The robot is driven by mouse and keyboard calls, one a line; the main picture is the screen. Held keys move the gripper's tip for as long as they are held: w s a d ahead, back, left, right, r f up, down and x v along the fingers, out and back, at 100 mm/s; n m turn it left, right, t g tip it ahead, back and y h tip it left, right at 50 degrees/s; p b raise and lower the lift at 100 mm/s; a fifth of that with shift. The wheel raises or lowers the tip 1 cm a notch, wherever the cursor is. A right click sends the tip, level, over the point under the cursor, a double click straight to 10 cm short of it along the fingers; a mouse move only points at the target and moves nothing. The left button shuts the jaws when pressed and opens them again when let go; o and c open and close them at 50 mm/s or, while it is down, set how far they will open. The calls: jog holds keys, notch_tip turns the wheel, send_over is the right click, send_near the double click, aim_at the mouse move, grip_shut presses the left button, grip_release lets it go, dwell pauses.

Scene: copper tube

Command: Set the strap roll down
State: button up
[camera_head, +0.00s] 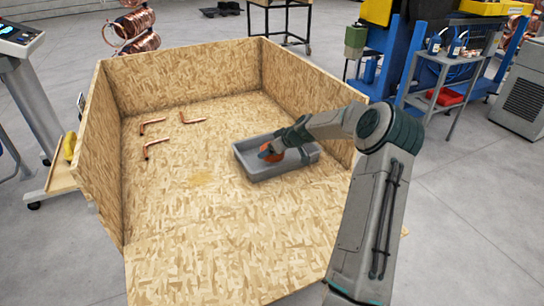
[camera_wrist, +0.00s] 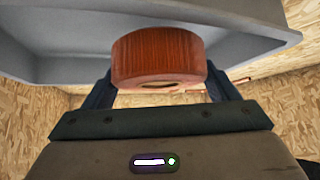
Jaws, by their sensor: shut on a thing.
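The strap roll (camera_wrist: 158,58) is orange-red and ribbed, and my gripper (camera_wrist: 160,85) is shut on it, with one finger at each side in the wrist view. In the head view, the orange roll (camera_head: 270,152) shows at the end of my arm, over the left part of a grey tray (camera_head: 262,175). The tray's grey wall (camera_wrist: 50,45) also fills the upper part of the wrist view, behind the roll. I cannot tell whether the roll touches the tray floor. My gripper (camera_head: 278,149) partly hides the roll and the tray's inside in the head view.
The tray stands in a large open-front chipboard crate (camera_head: 190,68). Several bent copper tubes, such as one at the back (camera_head: 192,118), lie on its floor left of the tray. The floor in front of the tray is clear. The crate's walls rise at left, back and right.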

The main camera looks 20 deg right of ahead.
jog(key=shift+w+a+f, duration=0.1)
jog(key=shift+f, duration=2)
jog(key=o, duration=1.1)
jog(key=v, duration=1.2)
jog(key=s+a+r+g+h, duration=0.1)
jog(key=s+a+r+g, duration=0.1)
jog(key=s+a, duration=0.5)
jog(key=s+a+r+g+h, duration=0.1)
jog(key=s+a+r+g, duration=0.2)
jog(key=a, duration=0.6)
jog(key=s+a+r+m, duration=0.1)
jog(key=s+a, duration=0.1)
jog(key=s, duration=0.6)
jog(key=s+a+r+m+h, duration=0.1)
jog(key=s+a+m, duration=0.1)
jog(key=s, duration=0.6)
jog(key=s+a+r+m+g, duration=0.1)
jog(key=s+a, duration=0.2)
jog(key=s, duration=0.5)
jog(key=shift+s+r+m+h, duration=0.25)
jog(key=shift+s+m+h, duration=0.05)
jog(key=shift+s+m, duration=0.1)
